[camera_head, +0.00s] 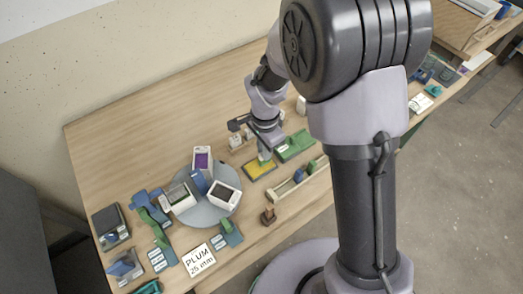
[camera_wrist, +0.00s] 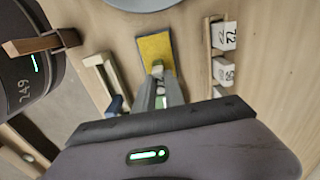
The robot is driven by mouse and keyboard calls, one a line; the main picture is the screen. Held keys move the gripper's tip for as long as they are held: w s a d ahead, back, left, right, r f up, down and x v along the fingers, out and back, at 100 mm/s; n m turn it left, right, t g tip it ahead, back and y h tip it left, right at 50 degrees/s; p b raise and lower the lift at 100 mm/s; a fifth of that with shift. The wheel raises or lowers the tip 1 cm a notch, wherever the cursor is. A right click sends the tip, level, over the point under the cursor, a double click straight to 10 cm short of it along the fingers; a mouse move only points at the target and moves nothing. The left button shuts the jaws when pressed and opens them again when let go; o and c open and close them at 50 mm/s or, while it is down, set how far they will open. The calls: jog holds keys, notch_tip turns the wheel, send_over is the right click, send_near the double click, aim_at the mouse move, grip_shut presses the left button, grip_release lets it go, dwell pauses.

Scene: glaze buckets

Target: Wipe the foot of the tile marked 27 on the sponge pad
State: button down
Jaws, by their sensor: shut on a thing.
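My gripper (camera_head: 264,150) is shut on a small green tile (camera_head: 264,160), held upright over the yellow sponge pad (camera_head: 259,170). In the wrist view the gripper's fingers (camera_wrist: 159,88) reach to the near part of the sponge pad (camera_wrist: 154,45), with the light green tile (camera_wrist: 157,68) between the tips. The tile's lower end is at the pad; I cannot tell whether it touches. Its number is not readable.
A wooden rack (camera_wrist: 207,60) of white numbered tiles (camera_wrist: 224,36) stands right of the pad in the wrist view. A green tray (camera_head: 296,146), a wooden holder (camera_head: 300,184), a brown block (camera_head: 268,216) and a grey round stand (camera_head: 204,214) with white boxes surround the pad.

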jog(key=shift+s+a+b, duration=0.25)
jog(key=shift+s+a, duration=0.25)
jog(key=shift+a, duration=0.25)
jog(key=shift+s+a+b, duration=0.2)
jog(key=shift+s+a, duration=0.3)
jog(key=shift+a, duration=0.25)
jog(key=shift+w+d, duration=0.55)
jog(key=shift+d, duration=0.25)
jog(key=shift+w+d, duration=0.5)
jog(key=shift+d, duration=0.25)
jog(key=shift+r, duration=0.1)
notch_tip(320, 180, up, 6)
jog(key=p, duration=0.4)
